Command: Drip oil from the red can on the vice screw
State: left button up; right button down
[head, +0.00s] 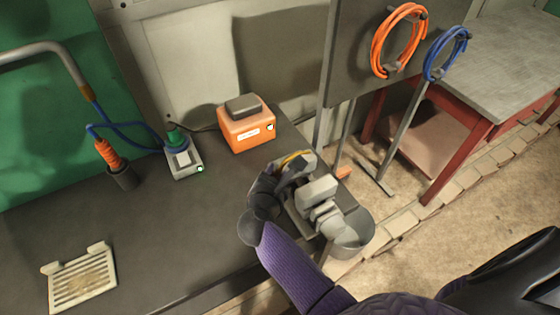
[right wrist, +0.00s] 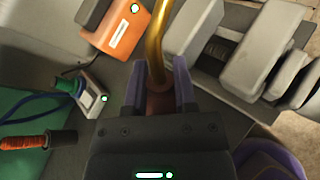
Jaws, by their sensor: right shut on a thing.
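My right gripper (head: 287,173) is shut on the red oil can, beside the grey vice (head: 318,191) near the bench's right end. In the right wrist view the gripper (right wrist: 159,88) has its fingers on both sides of the can (right wrist: 160,104); only a small dark red part of the can shows. Its curved brass spout (right wrist: 154,40) runs upward out of that picture, and its tip is cut off there. In the head view the spout (head: 294,157) is a yellow curve by the vice. The vice jaws (right wrist: 192,35) also show at right. I cannot tell whether oil is dripping.
An orange box (head: 249,132) stands behind the vice. A grey device (head: 184,160) with a green top and an orange-handled tool (head: 107,152) in a holder stand farther left. A slotted plate (head: 82,280) lies front left. The bench middle (head: 160,225) is clear.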

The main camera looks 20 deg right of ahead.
jog(key=f, duration=0.1)
jog(key=f+y, duration=0.1)
jog(key=f+m, duration=0.1)
jog(key=shift+a+g+y, duration=0.25)
jog(key=shift+g+y, duration=0.15)
notch_tip(320, 180, down, 2)
jog(key=shift+f+b, duration=0.1)
jog(key=shift+b, duration=0.65)
jog(key=r+m+y+p, duration=0.1)
jog(key=r+p, duration=0.1)
jog(key=p, duration=0.1)
jog(key=shift+y+p, duration=0.35)
jog(key=shift+y, duration=0.05)
jog(key=shift+m+y+p, duration=0.3)
jog(key=shift+m+p, duration=0.1)
jog(key=shift+p, duration=0.2)
pick_arm(q)
jog(key=r, duration=0.3)
jog(key=shift+w+d+r, duration=0.15)
jog(key=shift+d+r, duration=0.1)
jog(key=shift+r, duration=0.05)
jog(key=shift+d, duration=0.15)
